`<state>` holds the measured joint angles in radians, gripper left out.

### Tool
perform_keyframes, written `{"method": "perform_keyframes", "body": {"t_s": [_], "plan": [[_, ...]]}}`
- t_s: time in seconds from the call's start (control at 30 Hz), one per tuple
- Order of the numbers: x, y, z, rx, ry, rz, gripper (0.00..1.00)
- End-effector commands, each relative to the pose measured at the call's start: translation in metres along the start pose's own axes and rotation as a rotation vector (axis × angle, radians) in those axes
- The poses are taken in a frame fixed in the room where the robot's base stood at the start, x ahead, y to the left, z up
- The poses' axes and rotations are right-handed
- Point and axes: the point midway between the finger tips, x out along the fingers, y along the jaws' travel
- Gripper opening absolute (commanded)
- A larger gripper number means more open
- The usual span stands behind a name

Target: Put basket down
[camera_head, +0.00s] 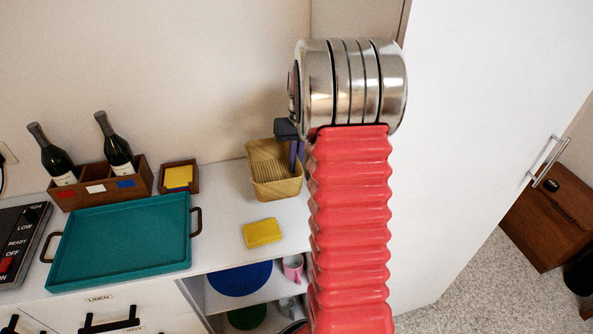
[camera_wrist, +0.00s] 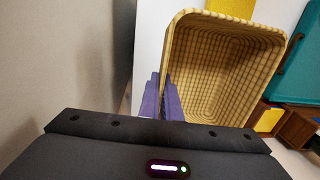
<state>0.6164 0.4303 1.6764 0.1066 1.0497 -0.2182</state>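A woven straw-coloured basket (camera_head: 276,188) is upright, open side up, at the right end of the white counter (camera_head: 222,230), near the back wall. Whether its base touches the counter cannot be told. My gripper (camera_head: 297,155) is at the basket's right rim, partly hidden by my arm. In the wrist view, the purple fingers of my gripper (camera_wrist: 165,98) stand close together on either side of the basket's wall, pinching it. The inside of the basket (camera_wrist: 215,75) looks empty.
A yellow sponge-like block (camera_head: 262,232) lies in front of the basket. A teal tray (camera_head: 120,243), a small wooden box (camera_head: 179,177) and a bottle rack (camera_head: 100,188) stand to the left. A tall white cabinet (camera_head: 470,120) rises on the right. Shelves lie below the counter.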

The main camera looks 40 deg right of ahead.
Motion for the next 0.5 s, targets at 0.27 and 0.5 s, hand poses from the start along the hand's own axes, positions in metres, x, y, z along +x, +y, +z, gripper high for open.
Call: {"method": "perform_keyframes", "body": {"t_s": [0.27, 0.5], "plan": [[0.004, -0.030, 0.025, -0.003, -0.003, -0.001, 0.00], [0.008, -0.068, 0.056, -0.005, -0.003, -0.001, 0.00]]}}
